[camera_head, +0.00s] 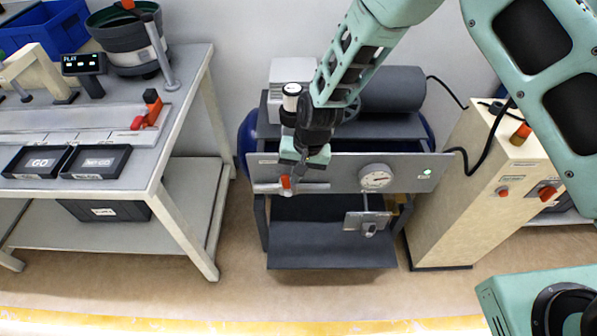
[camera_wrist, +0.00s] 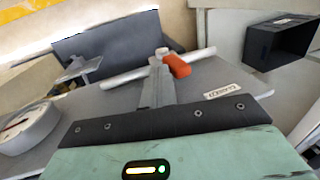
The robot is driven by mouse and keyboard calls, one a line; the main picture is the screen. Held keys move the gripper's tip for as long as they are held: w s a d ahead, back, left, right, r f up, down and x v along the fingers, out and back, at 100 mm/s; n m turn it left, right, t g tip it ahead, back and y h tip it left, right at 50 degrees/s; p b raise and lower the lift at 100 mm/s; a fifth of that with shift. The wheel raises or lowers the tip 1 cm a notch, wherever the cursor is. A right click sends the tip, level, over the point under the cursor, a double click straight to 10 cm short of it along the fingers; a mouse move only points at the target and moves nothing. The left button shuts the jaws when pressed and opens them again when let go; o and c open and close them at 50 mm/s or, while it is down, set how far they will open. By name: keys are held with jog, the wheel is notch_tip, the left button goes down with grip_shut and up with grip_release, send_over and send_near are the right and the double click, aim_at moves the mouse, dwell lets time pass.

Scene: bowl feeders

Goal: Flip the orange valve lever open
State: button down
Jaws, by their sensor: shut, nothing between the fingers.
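The orange valve lever (camera_head: 286,182) sits on a thin horizontal pipe (camera_head: 318,187) at the left of the grey panel. In the wrist view the orange lever (camera_wrist: 178,66) is a short rounded handle standing out from the pipe (camera_wrist: 124,77). My gripper (camera_head: 292,172) is shut and empty, pointing down at the valve. In the wrist view the shut fingers (camera_wrist: 160,84) end right beside the lever, on its left. I cannot tell whether they touch it. The fingers hide part of the valve body.
A round gauge (camera_head: 375,178) is on the panel (camera_head: 345,168) right of the valve, with a small bracket (camera_head: 367,221) below. A workbench (camera_head: 187,95) stands left and a beige cabinet (camera_head: 461,205) right. The floor in front is clear.

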jog(key=shift+a+r+h+p, duration=0.3)
jog(key=shift+a+h+p, duration=0.45)
jog(key=shift+h, duration=0.05)
jog(key=shift+a+h, duration=0.5)
jog(key=shift+h, duration=0.2)
jog(key=a+h, duration=0.1)
jog(key=a+f+h+b, duration=0.1)
jog(key=h, duration=0.1)
jog(key=shift+w+a, duration=0.1)
jog(key=shift+a, duration=0.05)
jog(key=shift+a+f+b, duration=0.25)
jog(key=shift+a+b, duration=0.25)
jog(key=shift+a, duration=0.15)
jog(key=shift+a+f+b, duration=0.25)
jog(key=shift+a+b, duration=0.25)
jog(key=shift+a, duration=0.15)
